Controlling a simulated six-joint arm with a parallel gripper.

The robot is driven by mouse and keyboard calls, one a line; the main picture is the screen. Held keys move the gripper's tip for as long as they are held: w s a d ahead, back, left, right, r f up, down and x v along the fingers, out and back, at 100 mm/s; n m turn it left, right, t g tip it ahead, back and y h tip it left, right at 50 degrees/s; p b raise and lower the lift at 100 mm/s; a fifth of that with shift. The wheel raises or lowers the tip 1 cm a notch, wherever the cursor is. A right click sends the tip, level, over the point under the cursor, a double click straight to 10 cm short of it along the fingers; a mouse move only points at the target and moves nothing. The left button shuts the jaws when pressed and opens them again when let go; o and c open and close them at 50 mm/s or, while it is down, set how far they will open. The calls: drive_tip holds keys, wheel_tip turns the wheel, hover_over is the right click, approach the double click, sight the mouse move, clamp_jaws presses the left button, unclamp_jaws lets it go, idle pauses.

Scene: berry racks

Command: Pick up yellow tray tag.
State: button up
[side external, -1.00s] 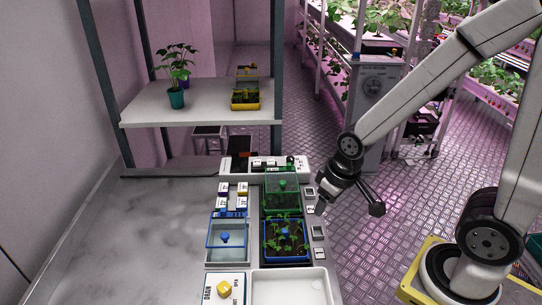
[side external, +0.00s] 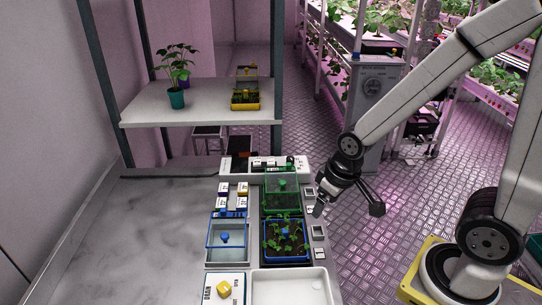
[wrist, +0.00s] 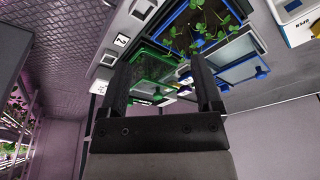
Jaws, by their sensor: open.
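Several small tray tags stand in a cluster on the bench, left of the green tray, in the side view. The upper right one (side external: 243,188) seems to carry a yellowish mark, but it is too small for me to be sure it is the yellow tray tag. My gripper (side external: 318,207) is open and empty, to the right of the trays and apart from the tags. In the wrist view my gripper (wrist: 161,60) shows two spread fingers with the green tray (wrist: 150,72) beyond them. I cannot make out the yellow tag clearly there.
A blue tray with seedlings (side external: 305,243) and a blue-lidded tray (side external: 212,245) sit in front of the tags. A white bin (side external: 260,282) and a card with a yellow knob (side external: 224,289) are nearest. A shelf (side external: 150,113) holds a yellow tray (side external: 246,105). The bench's left is clear.

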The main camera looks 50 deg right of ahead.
drive_tip(key=shift+w, duration=0.1)
drive_tip(key=n+g, duration=0.3)
drive_tip(key=n, duration=0.6)
hover_over(243, 187)
drive_tip(key=f, duration=0.3)
drive_tip(key=shift+s+a+f, duration=0.1)
drive_tip(key=shift+s+f, duration=0.1)
drive_tip(key=shift+f, duration=0.2)
drive_tip(key=shift+w+f, duration=0.1)
drive_tip(key=shift+w+f, duration=0.15)
drive_tip(key=shift+f, duration=3.7)
drive_tip(key=c, duration=1)
drive_tip(key=shift+r, duration=0.2)
